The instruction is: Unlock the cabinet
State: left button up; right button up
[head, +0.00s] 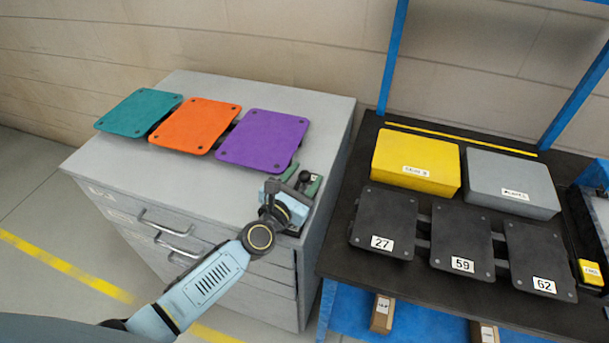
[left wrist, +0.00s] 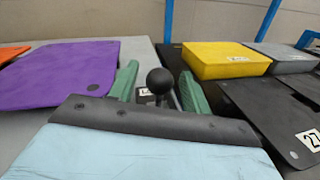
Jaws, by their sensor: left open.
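The grey cabinet (head: 110,180) has drawers with metal handles (head: 165,223) on its front. A small device with a black ball knob (left wrist: 160,80) stands on the cabinet top near its right front corner; the knob also shows in the head view (head: 304,177). My left gripper (head: 297,187) is at this knob, and its green fingers (left wrist: 128,80) stand apart on either side of it. I cannot tell whether they touch it. The lower part of the device is hidden behind my gripper. My right gripper is not in view.
Teal (head: 140,112), orange (head: 195,126) and purple (head: 263,138) plates lie on the cabinet top. On the black table (head: 340,245) at right are a yellow box (head: 415,155), a grey box (head: 512,180) and black plates numbered 27 (head: 384,215), 59 and 62. Blue posts rise behind.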

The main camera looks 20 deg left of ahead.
pick_arm(q)
jog(key=shift+w, duration=0.25)
